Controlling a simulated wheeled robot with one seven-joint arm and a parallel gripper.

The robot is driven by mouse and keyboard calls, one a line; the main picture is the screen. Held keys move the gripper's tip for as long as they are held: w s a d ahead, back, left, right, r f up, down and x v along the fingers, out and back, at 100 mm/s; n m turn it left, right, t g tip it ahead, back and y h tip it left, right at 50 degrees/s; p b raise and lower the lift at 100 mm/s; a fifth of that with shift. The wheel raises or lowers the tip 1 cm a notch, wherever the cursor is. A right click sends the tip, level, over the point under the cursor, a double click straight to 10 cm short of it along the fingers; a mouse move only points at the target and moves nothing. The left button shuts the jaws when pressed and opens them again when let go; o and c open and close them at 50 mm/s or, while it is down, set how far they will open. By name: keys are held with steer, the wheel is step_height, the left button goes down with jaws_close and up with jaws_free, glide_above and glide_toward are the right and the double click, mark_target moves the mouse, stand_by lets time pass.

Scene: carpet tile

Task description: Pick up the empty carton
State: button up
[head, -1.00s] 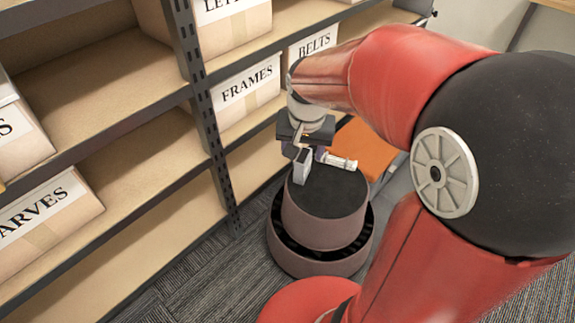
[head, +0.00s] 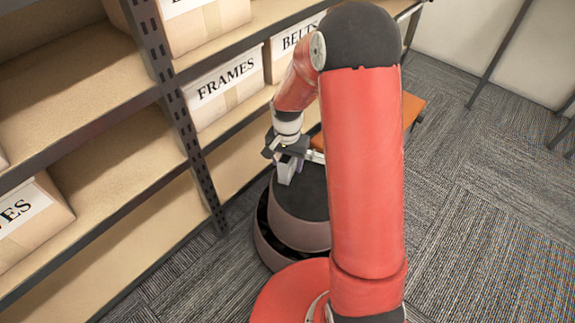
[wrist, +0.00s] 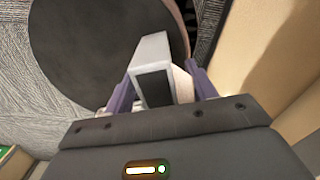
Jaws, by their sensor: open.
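I cannot pick out an empty carton in either view. Closed-looking tan boxes stand on the shelves in the head view, among them FRAMES (head: 233,98) and BELTS (head: 292,40); I cannot tell whether any is empty. My gripper (head: 298,168) is open and points down, in front of the shelves and apart from the boxes. In the wrist view my gripper (wrist: 162,80) has purple finger mounts at either side. A pale block with a dark face and a beige piece show between them; I cannot tell whether these are finger parts.
A shelf unit with dark metal posts (head: 180,110) runs along the left. Another box with a partly seen label (head: 35,222) sits on the lower shelf. An orange surface (head: 411,107) is partly hidden behind my arm. Grey carpet (head: 490,220) is open at the right.

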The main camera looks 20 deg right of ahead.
steer(key=shift+f, duration=0.85)
steer(key=shift+c, duration=0.5)
steer(key=c, duration=0.9)
steer(key=shift+r, duration=0.1)
steer(key=shift+c, duration=0.2)
